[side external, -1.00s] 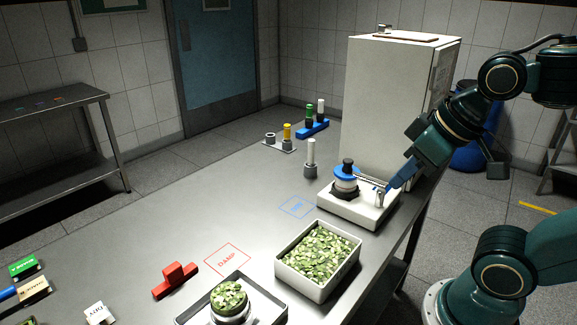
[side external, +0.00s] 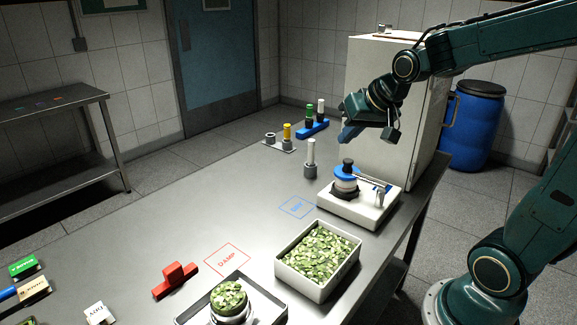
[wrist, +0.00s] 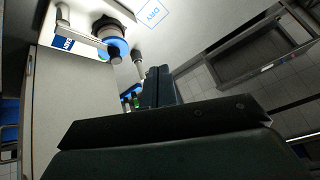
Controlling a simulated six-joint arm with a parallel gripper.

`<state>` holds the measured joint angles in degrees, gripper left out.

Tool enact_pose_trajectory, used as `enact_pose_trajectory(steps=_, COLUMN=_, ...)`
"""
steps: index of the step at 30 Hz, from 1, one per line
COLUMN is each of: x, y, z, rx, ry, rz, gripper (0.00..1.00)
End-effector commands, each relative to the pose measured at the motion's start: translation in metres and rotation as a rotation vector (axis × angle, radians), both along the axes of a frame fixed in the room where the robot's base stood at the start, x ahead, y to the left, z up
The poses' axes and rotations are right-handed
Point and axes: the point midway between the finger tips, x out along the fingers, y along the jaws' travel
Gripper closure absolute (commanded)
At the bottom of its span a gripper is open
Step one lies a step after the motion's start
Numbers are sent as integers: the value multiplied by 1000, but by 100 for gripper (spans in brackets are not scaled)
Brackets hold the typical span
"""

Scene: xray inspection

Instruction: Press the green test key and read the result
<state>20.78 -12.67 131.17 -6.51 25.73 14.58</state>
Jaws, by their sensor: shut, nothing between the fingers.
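The white test device (side external: 370,212) stands on the table's right side, with a blue-ringed, black-topped cup (side external: 346,176) on it. In the wrist view the device (wrist: 85,20) is at the upper left. A small blue panel (wrist: 62,43) on it carries white lettering that looks like DRY, though it is tiny and turned. A small green spot (wrist: 103,57) beside the blue part may be the green key; I cannot be sure. My gripper (side external: 350,132) is shut and empty, above the device and clear of it. Its fingers (wrist: 158,85) also show in the wrist view.
A tall white cabinet (side external: 385,110) stands behind the device. A bin of green leaves (side external: 282,262) is in front. A grey post with a white top (side external: 310,158), a blue rack (side external: 313,131) and a red block (side external: 175,280) stand on the table. DRY and DAMP outlines mark open table.

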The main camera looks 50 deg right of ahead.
Motion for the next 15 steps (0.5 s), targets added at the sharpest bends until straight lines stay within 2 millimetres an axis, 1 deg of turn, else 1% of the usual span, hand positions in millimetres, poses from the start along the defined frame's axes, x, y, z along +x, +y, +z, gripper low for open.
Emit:
enact_pose_trajectory(steps=1, x=8, y=-10, z=-4, rx=12, ry=-6, rz=-31, gripper=100)
enact_pose_trajectory(steps=6, x=31, y=-43, z=-16, rx=51, ry=-43, rz=-127, gripper=100)
enact_pose_trajectory(steps=11, x=49, y=-76, z=-30, rx=87, ry=-81, rz=-217, gripper=100)
enact_pose_trajectory(steps=15, x=62, y=-108, z=-43, rx=120, ry=-116, rz=-298, gripper=100)
